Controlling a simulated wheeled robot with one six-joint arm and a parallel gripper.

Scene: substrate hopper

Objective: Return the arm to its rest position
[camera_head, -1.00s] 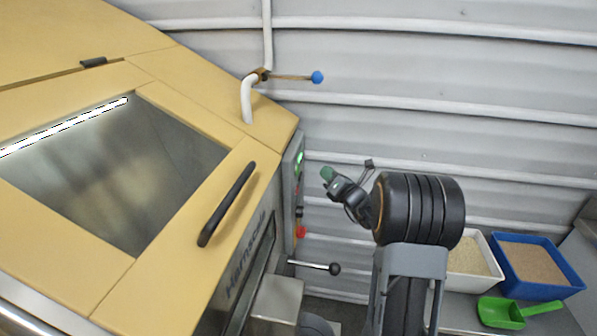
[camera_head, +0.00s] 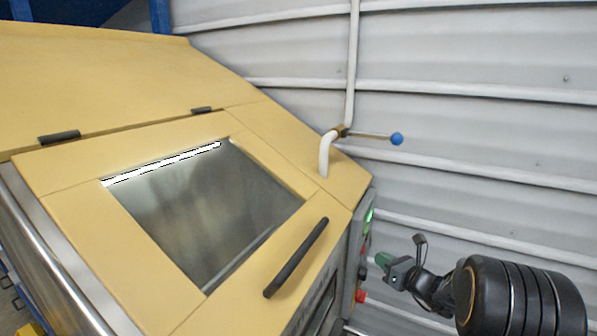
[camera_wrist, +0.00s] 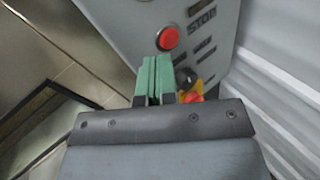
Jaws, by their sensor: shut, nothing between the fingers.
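My gripper (camera_head: 383,262) is at the lower right in the head view, in front of the control panel on the hopper's side. In the wrist view its green fingers (camera_wrist: 153,80) are shut together with nothing between them. Just beyond the fingertips is the panel (camera_wrist: 130,30) with a red round button (camera_wrist: 168,38) marked STOP. A black knob and a red-and-yellow switch (camera_wrist: 192,92) sit partly behind the fingers. I cannot tell whether the fingertips touch the panel. A green light (camera_head: 369,215) glows at the panel's top.
The yellow hopper (camera_head: 60,85) with its window and black handle (camera_head: 296,258) fills the left. A pipe valve with a blue-knobbed lever (camera_head: 396,138) stands above the panel. A corrugated wall (camera_head: 480,130) runs behind. Space between my arm and the wall looks narrow.

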